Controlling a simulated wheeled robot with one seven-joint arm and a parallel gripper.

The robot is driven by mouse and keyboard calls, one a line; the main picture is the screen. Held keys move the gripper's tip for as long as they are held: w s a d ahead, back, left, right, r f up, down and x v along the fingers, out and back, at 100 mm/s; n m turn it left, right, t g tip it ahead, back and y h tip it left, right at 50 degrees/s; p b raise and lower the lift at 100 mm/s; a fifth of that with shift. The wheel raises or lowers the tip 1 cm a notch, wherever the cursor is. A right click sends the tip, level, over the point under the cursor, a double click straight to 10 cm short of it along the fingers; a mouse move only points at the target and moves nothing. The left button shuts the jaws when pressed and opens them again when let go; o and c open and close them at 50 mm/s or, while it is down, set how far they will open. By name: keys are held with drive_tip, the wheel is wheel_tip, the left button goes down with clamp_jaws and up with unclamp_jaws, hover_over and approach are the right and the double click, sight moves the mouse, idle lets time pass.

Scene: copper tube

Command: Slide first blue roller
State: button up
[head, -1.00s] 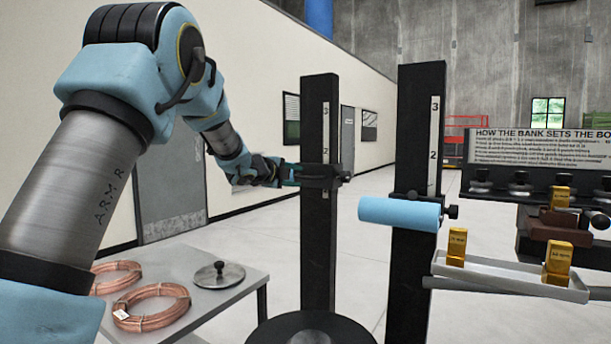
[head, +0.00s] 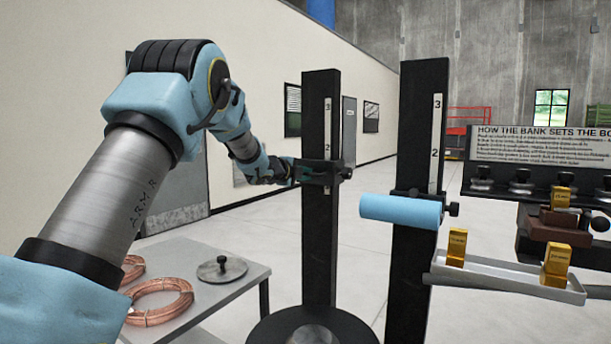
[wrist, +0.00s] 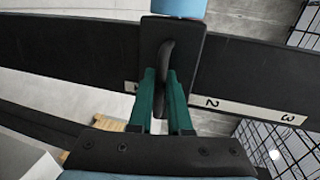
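My gripper (head: 298,174) is at the carriage (head: 318,174) on the left black post (head: 319,235). In the wrist view its green fingers (wrist: 162,85) flank the curved black handle (wrist: 167,55) on the carriage plate (wrist: 182,75) and appear shut on it. The plate sits between marks 1 and 2 of the post's white scale. A blue roller (wrist: 180,7) shows only partly, beyond the plate at the top edge; in the head view it is hidden. A second blue roller (head: 401,211) lies level on the right post (head: 420,120), below its 2 mark.
A metal table (head: 215,292) at the lower left holds copper coils (head: 160,303) and a round lid (head: 222,268). At the right, a pale tray (head: 510,279) carries brass blocks (head: 556,262), below a sign (head: 540,145). A black round base (head: 315,330) stands at the front.

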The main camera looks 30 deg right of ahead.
clamp_jaws()
idle(0.9)
